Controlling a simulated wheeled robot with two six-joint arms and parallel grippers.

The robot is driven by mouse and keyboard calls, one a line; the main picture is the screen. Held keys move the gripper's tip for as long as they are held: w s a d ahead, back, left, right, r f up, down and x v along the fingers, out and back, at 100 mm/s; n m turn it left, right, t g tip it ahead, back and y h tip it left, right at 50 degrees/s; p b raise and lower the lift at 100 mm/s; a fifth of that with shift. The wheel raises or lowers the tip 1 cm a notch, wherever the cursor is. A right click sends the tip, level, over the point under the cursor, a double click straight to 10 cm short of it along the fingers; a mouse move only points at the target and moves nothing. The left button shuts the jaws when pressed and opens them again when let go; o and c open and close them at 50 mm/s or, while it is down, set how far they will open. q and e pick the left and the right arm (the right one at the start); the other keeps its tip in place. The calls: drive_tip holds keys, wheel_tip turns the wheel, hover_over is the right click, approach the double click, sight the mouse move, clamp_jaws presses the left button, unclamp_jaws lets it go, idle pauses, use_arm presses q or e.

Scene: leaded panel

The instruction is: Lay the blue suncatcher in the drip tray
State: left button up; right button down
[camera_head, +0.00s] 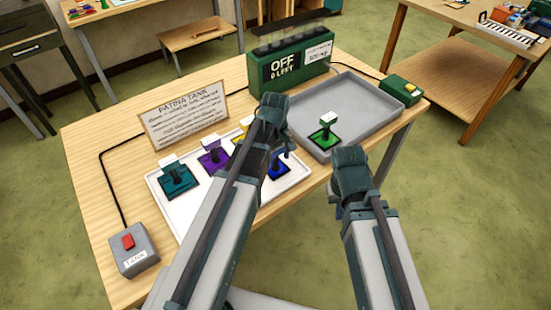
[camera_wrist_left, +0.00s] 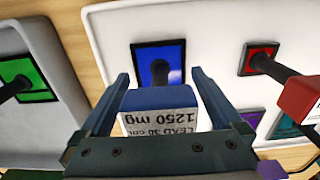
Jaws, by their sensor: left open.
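The blue suncatcher (camera_wrist_left: 147,55) lies flat in the white tray (camera_head: 188,218), a dark-rimmed blue pane with a stem and labelled block (camera_wrist_left: 160,108) on top. In the head view the blue suncatcher (camera_head: 279,172) is partly hidden by my left arm. My left gripper (camera_wrist_left: 160,76) is open above it, one finger on each side of the block; I cannot tell whether they touch it. The drip tray (camera_head: 391,113) is grey, right of the white tray, with a green suncatcher (camera_head: 324,138) in its near left part. My right arm's end hides its fingers.
Teal (camera_head: 178,180), purple (camera_head: 213,160) and yellow (camera_head: 238,138) suncatchers share the white tray, and a red one (camera_wrist_left: 262,58) shows in the wrist view. A green tank (camera_head: 290,72) stands behind. The drip tray's middle and right are clear.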

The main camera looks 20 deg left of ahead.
use_arm(q)
wheel_tip(320, 180, up, 12)
drive_tip(key=p, duration=1.2)
drive_tip(key=shift+r, duration=0.25)
drive_tip(key=s+d+m+y, duration=0.1)
drive_tip(key=s+d+m, duration=0.9)
drive_tip(key=s+m, duration=0.4)
drive_tip(key=shift+s+d, duration=0.15)
drive_tip(key=shift+d, duration=0.1)
wheel_tip(320, 180, down, 7)
drive_tip(key=b, duration=0.7)
